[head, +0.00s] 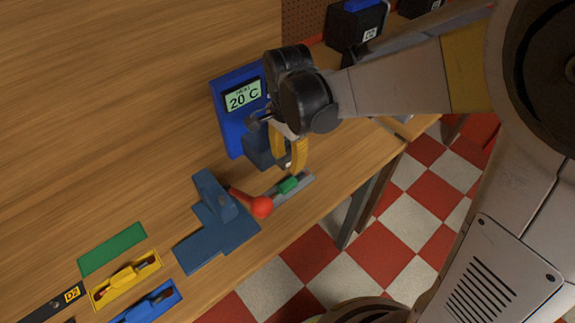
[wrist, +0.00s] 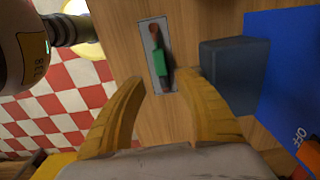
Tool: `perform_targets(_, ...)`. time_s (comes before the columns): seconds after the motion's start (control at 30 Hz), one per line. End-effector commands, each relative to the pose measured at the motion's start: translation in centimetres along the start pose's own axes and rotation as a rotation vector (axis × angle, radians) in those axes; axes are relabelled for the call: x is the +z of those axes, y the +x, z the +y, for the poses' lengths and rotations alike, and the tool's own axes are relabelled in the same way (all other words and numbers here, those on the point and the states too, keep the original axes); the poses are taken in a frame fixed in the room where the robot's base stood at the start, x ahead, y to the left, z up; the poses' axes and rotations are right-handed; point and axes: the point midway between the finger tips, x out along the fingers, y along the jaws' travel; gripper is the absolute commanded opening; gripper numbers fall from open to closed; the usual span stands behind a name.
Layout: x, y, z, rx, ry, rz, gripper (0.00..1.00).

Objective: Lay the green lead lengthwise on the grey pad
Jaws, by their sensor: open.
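The green lead (wrist: 160,60) has a green middle, a reddish-brown end and a dark end. It lies on the grey pad (wrist: 145,42), roughly along the pad's length, and appears to be within its edges. In the head view the lead (head: 289,186) shows as a small green block on the narrow pad (head: 306,179). My gripper (wrist: 160,80) is open, with its yellow fingers apart on either side of the pad's near end. In the head view my gripper (head: 288,160) is just above and behind the lead, and nothing shows between the fingers.
A blue press with a red ball knob (head: 261,207) stands close left of the pad. A blue-grey block (wrist: 232,72) and a blue unit reading 20 C (head: 229,122) are beside the pad. Yellow (head: 125,280) and blue (head: 150,304) trays lie lower left. The table edge is near.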

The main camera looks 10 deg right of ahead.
Motion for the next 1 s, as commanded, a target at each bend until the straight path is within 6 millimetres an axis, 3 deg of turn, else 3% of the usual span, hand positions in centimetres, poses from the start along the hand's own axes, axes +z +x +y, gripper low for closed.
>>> perform_targets(0.23, 0.0, -1.6, 0.1, -0.002, -0.003, 0.001, 0.38)
perform_targets(0.37, -0.7, -2.9, 1.2, -0.039, -0.061, 0.014, 0.38)
perform_targets(0.47, -1.7, -5.0, 3.4, -0.106, -0.176, 0.051, 0.38)
perform_targets(0.7, -4.0, -9.5, 10.6, -0.272, -0.567, 0.263, 0.38)
perform_targets(0.83, -4.6, -10.3, 13.7, -0.307, -0.749, 0.403, 0.38)
perform_targets(1.0, -5.0, -10.5, 16.0, -0.307, -0.898, 0.531, 0.38)
